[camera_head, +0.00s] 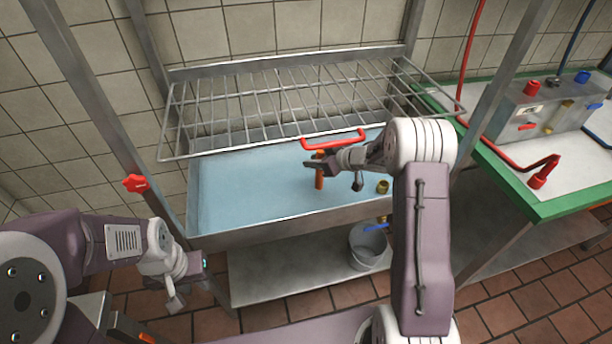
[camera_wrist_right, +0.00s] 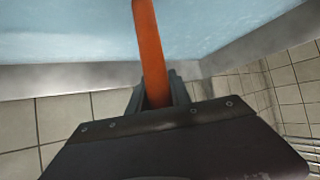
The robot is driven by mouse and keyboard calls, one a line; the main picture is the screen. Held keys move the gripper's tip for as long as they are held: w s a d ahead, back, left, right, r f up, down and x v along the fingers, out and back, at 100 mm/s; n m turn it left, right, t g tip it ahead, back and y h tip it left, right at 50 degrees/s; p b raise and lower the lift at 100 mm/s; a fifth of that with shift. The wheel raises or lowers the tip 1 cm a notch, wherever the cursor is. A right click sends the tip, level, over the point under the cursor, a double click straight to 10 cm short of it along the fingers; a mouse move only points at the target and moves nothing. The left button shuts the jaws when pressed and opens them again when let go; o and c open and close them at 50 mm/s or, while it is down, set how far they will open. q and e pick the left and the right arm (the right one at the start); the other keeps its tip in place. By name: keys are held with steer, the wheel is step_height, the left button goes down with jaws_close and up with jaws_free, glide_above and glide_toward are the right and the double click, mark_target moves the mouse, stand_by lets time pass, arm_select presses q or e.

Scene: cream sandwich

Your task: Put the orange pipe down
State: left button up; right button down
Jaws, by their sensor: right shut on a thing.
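The orange pipe (camera_head: 319,180) is upright over the light-blue sink basin (camera_head: 240,195), below the wire rack. My right gripper (camera_head: 314,165) is shut on the pipe near its upper part. In the right wrist view the pipe (camera_wrist_right: 150,45) runs out from between the fingers (camera_wrist_right: 157,95) toward the blue basin. I cannot tell whether its lower end touches the basin floor. My left gripper (camera_head: 200,268) is at the lower left, in front of the sink and away from the pipe. Its fingers are too unclear to judge.
A red valve knob (camera_head: 136,183) is on the left post. A brass fitting (camera_head: 382,187) is at the basin's right. A bucket (camera_head: 367,250) stands on the lower shelf. A green-edged table (camera_head: 570,204) is right.

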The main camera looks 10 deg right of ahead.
steer(key=f, duration=0.1)
steer(key=f+b, duration=0.1)
steer(key=f, duration=0.1)
steer(key=w+a+f, duration=0.1)
steer(key=f, duration=0.1)
steer(key=shift+b, duration=0.4)
steer(key=shift+r, duration=0.1)
steer(key=c, duration=1.2)
jaws_free()
steer(key=shift+f, duration=0.2)
